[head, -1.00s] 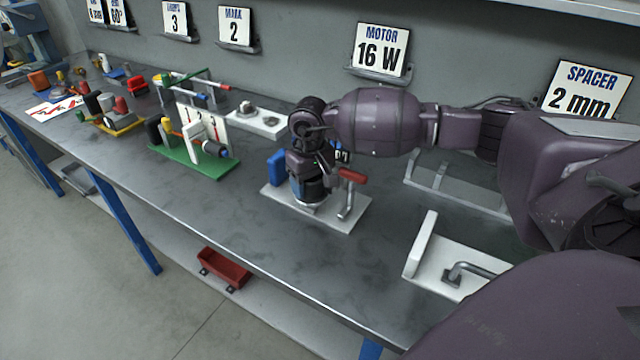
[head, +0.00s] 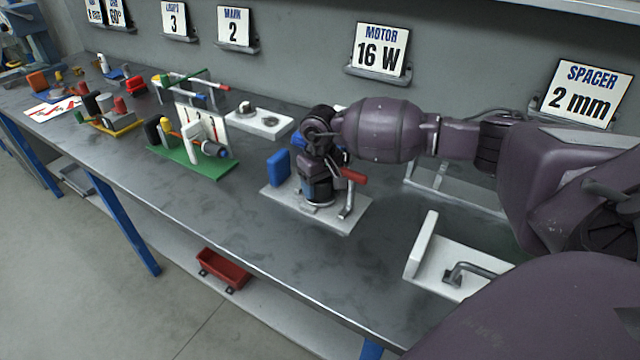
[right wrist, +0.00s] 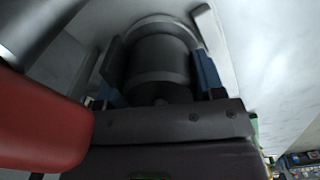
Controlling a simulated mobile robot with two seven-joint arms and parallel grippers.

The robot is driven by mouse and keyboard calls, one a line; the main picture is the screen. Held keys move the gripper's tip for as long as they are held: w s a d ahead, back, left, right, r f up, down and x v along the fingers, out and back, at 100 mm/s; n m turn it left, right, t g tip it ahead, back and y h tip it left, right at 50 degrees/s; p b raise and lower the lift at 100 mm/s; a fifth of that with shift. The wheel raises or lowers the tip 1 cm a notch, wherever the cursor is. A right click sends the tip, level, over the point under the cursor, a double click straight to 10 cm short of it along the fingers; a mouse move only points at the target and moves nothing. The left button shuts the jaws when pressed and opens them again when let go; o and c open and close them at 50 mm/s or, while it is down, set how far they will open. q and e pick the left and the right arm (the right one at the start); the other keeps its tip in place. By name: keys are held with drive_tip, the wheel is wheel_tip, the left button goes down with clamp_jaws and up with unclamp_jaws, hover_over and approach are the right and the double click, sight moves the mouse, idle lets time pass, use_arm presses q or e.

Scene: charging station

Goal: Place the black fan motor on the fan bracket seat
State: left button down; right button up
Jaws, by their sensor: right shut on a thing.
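My right gripper (head: 318,186) points down over a white base plate (head: 340,222) and is shut on the black motor (head: 319,198). In the right wrist view the motor (right wrist: 160,62) is a dark cylinder with a grey band, between blue finger pads. The plate carries a blue block (head: 278,167) on the left and a red-handled clamp (head: 353,176) on the right. The motor's lower end is at or just above the plate; I cannot tell if it touches. The gripper and motor hide the middle of the plate, where a seat could be. My left gripper is not in view.
A white angled bracket (head: 423,247) with a grey rod stands at the right front. A green-based fixture (head: 200,165) and a white tray (head: 268,125) stand to the left. The red clamp handle (right wrist: 40,120) is close beside the gripper. The front middle of the bench is clear.

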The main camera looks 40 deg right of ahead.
drive_tip(key=shift+f, duration=0.2)
drive_tip(key=o, duration=0.8)
drive_tip(key=shift+r, duration=0.1)
drive_tip(key=shift+r, duration=0.25)
wheel_tip(320, 180, up, 12)
drive_tip(key=shift+f+p, duration=0.15)
drive_tip(key=shift+p, duration=0.2)
